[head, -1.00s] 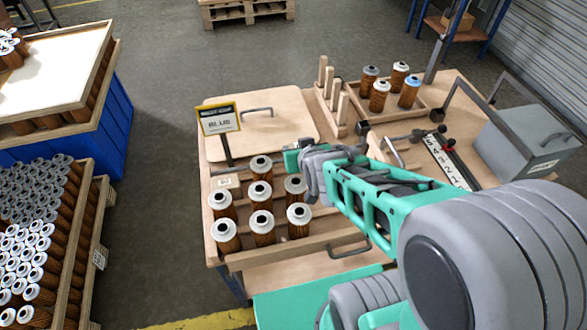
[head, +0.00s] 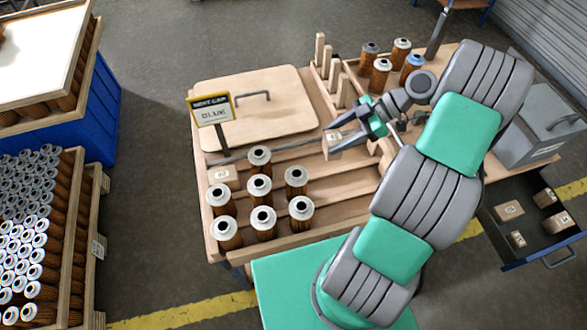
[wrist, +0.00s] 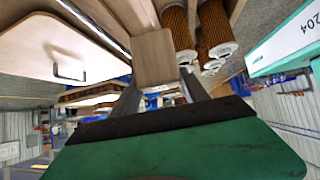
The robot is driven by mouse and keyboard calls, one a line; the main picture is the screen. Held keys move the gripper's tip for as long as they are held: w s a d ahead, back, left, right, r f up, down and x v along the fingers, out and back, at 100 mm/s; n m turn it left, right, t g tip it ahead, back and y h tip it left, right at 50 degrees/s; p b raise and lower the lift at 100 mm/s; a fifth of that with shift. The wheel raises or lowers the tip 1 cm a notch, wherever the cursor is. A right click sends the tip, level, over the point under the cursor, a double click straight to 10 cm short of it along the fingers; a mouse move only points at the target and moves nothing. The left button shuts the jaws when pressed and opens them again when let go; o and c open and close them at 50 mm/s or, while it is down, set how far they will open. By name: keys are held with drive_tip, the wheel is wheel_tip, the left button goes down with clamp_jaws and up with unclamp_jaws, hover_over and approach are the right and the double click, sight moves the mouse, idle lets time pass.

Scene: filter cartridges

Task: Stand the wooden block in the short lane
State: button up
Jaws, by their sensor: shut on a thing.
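My gripper (head: 331,136) is shut on a small pale wooden block (head: 334,148), held over the right part of the laned rack (head: 335,205). In the wrist view the block (wrist: 154,58) sits between the finger ends, with filter cartridges beyond it. I cannot tell whether the block touches the rack. Several white-topped cartridges (head: 263,218) stand in the rack's lanes, toward their left ends. A second wooden block (head: 223,177) stands at the left end of the back lane. Which lane is the short one I cannot tell.
A sign reading BLUE (head: 211,109) stands by a handled board (head: 285,90) behind the rack. Wooden posts (head: 326,62) and a tray of cartridges (head: 380,72) stand at the back.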

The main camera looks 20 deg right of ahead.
drive_tip(key=shift+s+d+f+n+g, duration=0.2)
drive_tip(key=shift+s+d+n+g, duration=0.25)
drive_tip(key=shift+s+d, duration=0.3)
drive_tip(key=shift+s+f+b, duration=0.15)
drive_tip(key=shift+f+b, duration=0.1)
drive_tip(key=shift+b, duration=0.15)
drive_tip(key=shift+w+a+f+b, duration=0.65)
drive_tip(key=shift+w+a+f, duration=0.55)
drive_tip(key=shift+a+f, duration=0.85)
drive_tip(key=shift+w+a+f+b, duration=0.7)
drive_tip(key=shift+w+a+f, duration=0.45)
drive_tip(key=shift+a+f, duration=0.85)
drive_tip(key=shift+w+a+f+b, duration=0.65)
drive_tip(key=shift+w+a+f, duration=0.55)
drive_tip(key=shift+a+f, duration=0.85)
drive_tip(key=shift+d+f, duration=0.15)
drive_tip(key=shift+f, duration=0.1)
drive_tip(key=o, duration=1.6)
drive_tip(key=shift+c, duration=0.2)
drive_tip(key=shift+r, duration=0.1)
